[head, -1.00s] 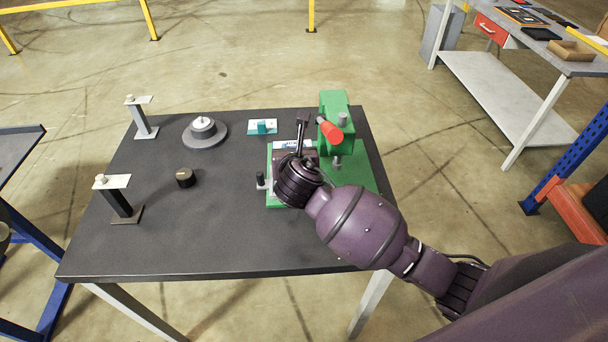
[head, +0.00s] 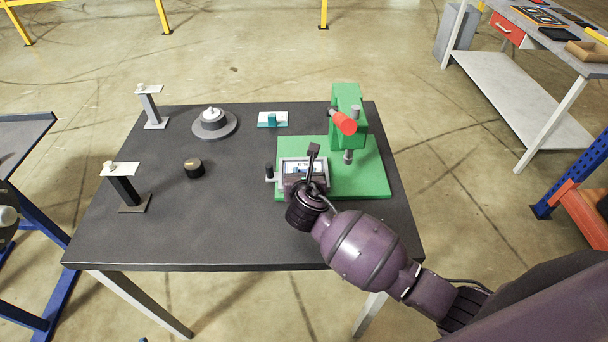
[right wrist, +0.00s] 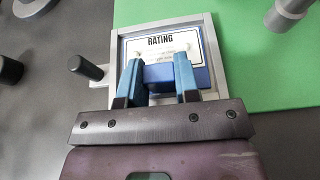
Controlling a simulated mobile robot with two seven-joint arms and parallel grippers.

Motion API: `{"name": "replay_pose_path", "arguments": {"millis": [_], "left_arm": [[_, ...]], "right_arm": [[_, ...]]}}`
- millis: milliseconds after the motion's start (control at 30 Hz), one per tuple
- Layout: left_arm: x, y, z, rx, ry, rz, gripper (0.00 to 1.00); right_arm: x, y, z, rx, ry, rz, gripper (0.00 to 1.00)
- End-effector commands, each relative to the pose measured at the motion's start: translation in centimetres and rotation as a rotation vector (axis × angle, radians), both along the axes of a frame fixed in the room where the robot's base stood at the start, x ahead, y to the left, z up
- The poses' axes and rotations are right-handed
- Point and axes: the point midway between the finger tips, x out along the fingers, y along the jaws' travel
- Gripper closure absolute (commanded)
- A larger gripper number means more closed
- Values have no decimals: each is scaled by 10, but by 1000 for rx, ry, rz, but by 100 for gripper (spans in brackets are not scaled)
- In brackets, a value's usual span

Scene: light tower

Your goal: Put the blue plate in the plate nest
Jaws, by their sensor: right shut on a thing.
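The blue plate (right wrist: 201,76) carries a white label reading "RATING". It lies flat within the light grey frame of the plate nest (right wrist: 121,50), which also shows on the green base in the head view (head: 281,174). Its near edge is partly hidden by my gripper. My right gripper (right wrist: 158,64) is shut on the plate's near side, its bluish fingers on either side of a blue block. In the head view my right gripper (head: 303,190) is at the near edge of the nest. Whether the plate is fully seated I cannot tell. My left gripper is out of view.
A green press (head: 348,115) with a red handle (head: 342,122) stands behind and right of the nest. A dark knobbed post (head: 269,172) is just left of the nest. A black knob (head: 193,168) and a grey round stand (head: 213,123) sit further left.

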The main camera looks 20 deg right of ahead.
Motion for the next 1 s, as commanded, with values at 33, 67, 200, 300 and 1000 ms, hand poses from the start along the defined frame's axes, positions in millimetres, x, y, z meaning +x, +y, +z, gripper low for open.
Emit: {"name": "replay_pose_path", "arguments": {"millis": [33, 67, 200, 300, 1000], "left_arm": [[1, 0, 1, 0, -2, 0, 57], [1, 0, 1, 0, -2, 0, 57], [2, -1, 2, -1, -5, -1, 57], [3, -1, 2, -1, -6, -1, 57], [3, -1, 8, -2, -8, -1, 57]], "right_arm": [[0, 0, 2, 1, -2, 1, 98], [0, 0, 2, 1, -2, 1, 98], [0, 0, 0, 0, -1, 1, 98], [0, 0, -1, 1, 0, 1, 64], [-27, 8, 14, 3, -1, 1, 45]]}}
